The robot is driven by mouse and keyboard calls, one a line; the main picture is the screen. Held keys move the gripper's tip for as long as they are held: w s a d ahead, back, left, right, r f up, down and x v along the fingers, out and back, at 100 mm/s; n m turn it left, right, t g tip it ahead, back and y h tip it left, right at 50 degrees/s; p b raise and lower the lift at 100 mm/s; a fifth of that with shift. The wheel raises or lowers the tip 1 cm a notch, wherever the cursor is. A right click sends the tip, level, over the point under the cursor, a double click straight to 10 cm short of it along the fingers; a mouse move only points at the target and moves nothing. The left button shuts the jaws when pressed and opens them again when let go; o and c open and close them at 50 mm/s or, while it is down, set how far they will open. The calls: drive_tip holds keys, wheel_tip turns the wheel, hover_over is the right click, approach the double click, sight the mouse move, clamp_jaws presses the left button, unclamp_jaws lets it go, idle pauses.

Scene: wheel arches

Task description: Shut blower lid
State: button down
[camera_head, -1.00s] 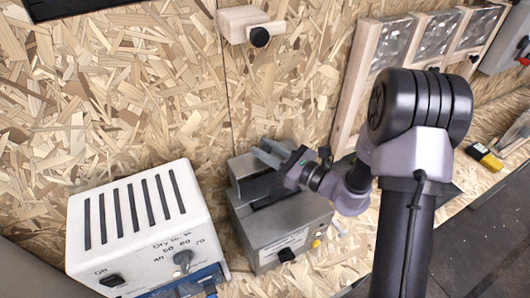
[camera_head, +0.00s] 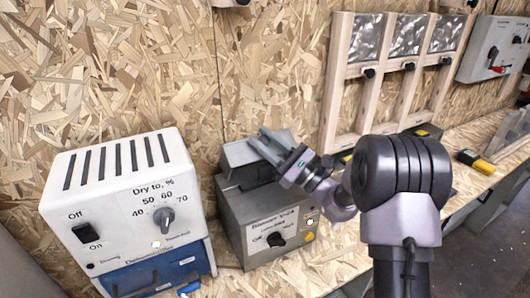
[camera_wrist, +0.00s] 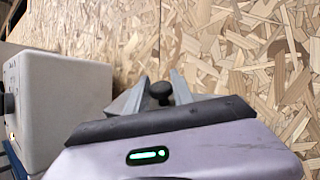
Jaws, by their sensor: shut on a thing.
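The blower is a grey metal box (camera_head: 252,238) with a black switch on its front, standing against the chipboard wall in the head view. Its grey lid (camera_head: 236,153) stands raised at the back, with a dark gap beneath it. My gripper (camera_head: 265,138) is at the lid's upper right edge, its fingers pointing up and left. In the wrist view a black knob (camera_wrist: 161,93) sits between the two grey fingers, and my gripper (camera_wrist: 160,84) is shut on it. The knob appears to be the lid's; its attachment is hidden.
A white dryer unit (camera_head: 115,205) with a dial stands close left of the blower; its casing also shows in the wrist view (camera_wrist: 65,105). Wooden frames with shiny panels (camera_head: 398,38) are on the wall at right. A yellow tool (camera_head: 475,161) lies on the bench.

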drive_tip(key=shift+r, duration=0.1)
idle(0.3)
drive_tip(key=c, duration=1.1)
unclamp_jaws()
drive_tip(key=shift+d, duration=0.1)
drive_tip(key=v, duration=1.7)
